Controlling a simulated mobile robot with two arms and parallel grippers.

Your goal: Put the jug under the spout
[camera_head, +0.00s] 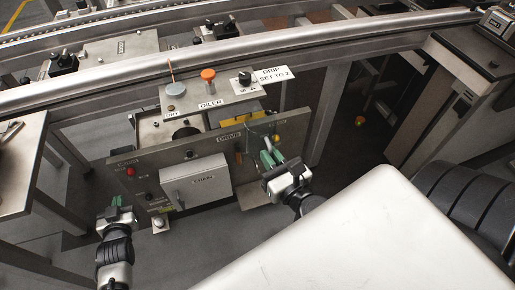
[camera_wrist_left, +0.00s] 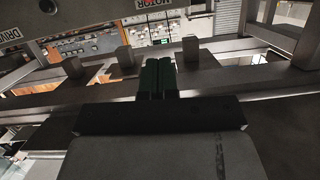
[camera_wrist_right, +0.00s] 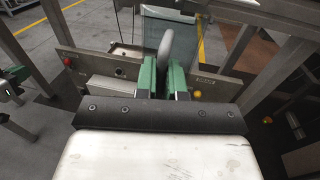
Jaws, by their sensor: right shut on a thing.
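My right gripper (camera_head: 270,157) is in front of the machine's "DRIVE" panel (camera_head: 205,147). In the right wrist view its green fingers (camera_wrist_right: 163,76) are shut on a grey curved handle (camera_wrist_right: 166,45). My left gripper (camera_head: 118,213) is low at the left, in front of the panel's left end. In the left wrist view its fingers (camera_wrist_left: 159,78) are together with nothing seen between them. No spout can be clearly made out.
A "CHAIN" box (camera_head: 196,181) juts from the panel. Above it is the "OILER" housing (camera_head: 213,104) with an orange knob (camera_head: 208,75) and a "DRIP SET TO 2" label (camera_head: 273,74). A long rail (camera_head: 130,75) runs behind. A metal post (camera_head: 327,112) stands right of the panel.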

